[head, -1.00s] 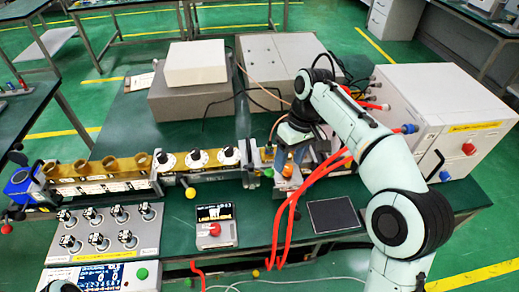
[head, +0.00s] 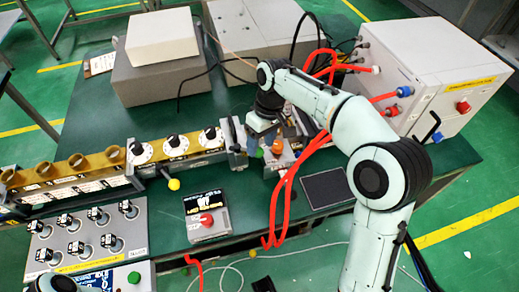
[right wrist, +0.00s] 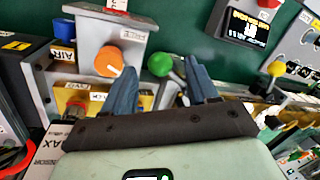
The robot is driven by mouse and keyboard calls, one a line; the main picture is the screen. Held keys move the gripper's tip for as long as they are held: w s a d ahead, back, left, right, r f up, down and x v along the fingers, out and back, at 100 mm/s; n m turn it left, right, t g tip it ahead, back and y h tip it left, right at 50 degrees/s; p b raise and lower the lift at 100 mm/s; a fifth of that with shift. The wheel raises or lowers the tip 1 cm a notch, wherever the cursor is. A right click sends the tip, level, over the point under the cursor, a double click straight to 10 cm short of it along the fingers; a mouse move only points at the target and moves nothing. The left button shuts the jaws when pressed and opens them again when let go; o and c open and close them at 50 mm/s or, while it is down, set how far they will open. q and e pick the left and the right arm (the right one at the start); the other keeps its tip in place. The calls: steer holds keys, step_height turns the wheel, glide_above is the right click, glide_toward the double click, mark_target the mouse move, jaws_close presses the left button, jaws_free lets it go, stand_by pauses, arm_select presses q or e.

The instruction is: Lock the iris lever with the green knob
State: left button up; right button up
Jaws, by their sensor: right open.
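The green knob (right wrist: 160,64) of the iris lever shows in the right wrist view, between the tips of my right gripper's two blue fingers. My right gripper (right wrist: 158,67) is open around or just above it; contact cannot be told. An orange knob (right wrist: 108,60) on a grey block is just left of the left fingertip. In the head view my right gripper (head: 262,128) points down over the beamline's right end. The orange knob (head: 277,146) shows beside it, and the green knob (head: 259,153) is small below it. My left gripper is not in view.
A yellow knob (head: 174,184) sticks out left of the gripper. A box with a red knob (head: 206,219) stands in front. Red hoses (head: 290,185) loop close to the right of the gripper. A white-grey cabinet (head: 440,75) stands behind right. A dark pad (head: 326,189) lies on the table.

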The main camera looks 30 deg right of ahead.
steer(key=shift+a+f, duration=0.2)
steer(key=shift+f, duration=1)
jaws_close()
